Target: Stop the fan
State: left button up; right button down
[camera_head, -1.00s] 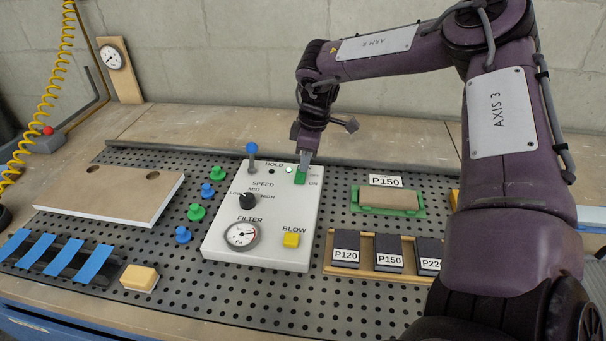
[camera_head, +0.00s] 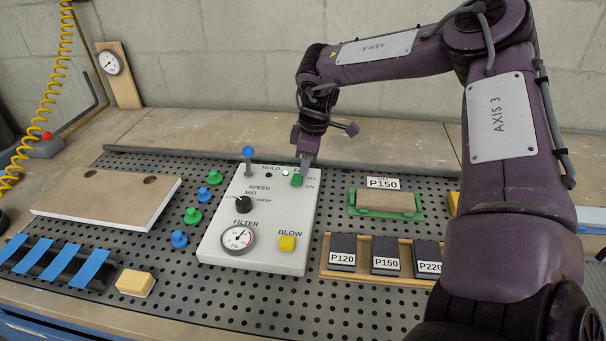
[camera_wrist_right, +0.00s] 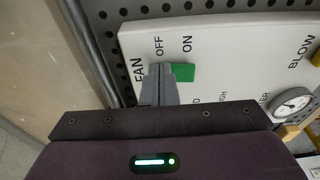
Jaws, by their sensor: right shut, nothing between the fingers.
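The fan switch is a green block (camera_head: 297,181) at the far right corner of the white control panel (camera_head: 262,215). In the right wrist view the green switch (camera_wrist_right: 184,72) lies beneath the ON label, beside the OFF label, with FAN printed nearby. My right gripper (camera_head: 305,166) is shut and empty, its fingertips right at the switch. In the right wrist view its fingertips (camera_wrist_right: 160,70) are on the OFF-label side of the green block, seemingly against it; contact is uncertain. A small lamp (camera_head: 286,173) beside the switch glows green. My left gripper is not in view.
The panel also has a blue-topped lever (camera_head: 248,153), a black speed knob (camera_head: 244,204), a filter gauge (camera_head: 238,238) and a yellow BLOW button (camera_head: 287,243). A tray of labelled blocks (camera_head: 386,278) and a green holder (camera_head: 386,215) stand to its right.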

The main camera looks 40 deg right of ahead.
aim_at(298, 175)
jog(key=shift+w+a+r+p, duration=0.25)
jog(key=shift+r+p, duration=0.2)
jog(key=shift+r, duration=0.2)
jog(key=shift+w+a+r+p, duration=0.15)
jog(key=shift+a+r+p, duration=0.1)
jog(key=shift+r+p, duration=0.3)
jog(key=shift+w+a+r+p, duration=0.25)
jog(key=shift+r+p, duration=0.15)
jog(key=shift+r, duration=0.3)
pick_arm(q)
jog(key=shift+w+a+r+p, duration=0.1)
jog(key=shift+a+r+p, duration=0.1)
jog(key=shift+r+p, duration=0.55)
pick_arm(e)
jog(key=shift+s+r, duration=0.15)
jog(key=shift+r, duration=0.8)
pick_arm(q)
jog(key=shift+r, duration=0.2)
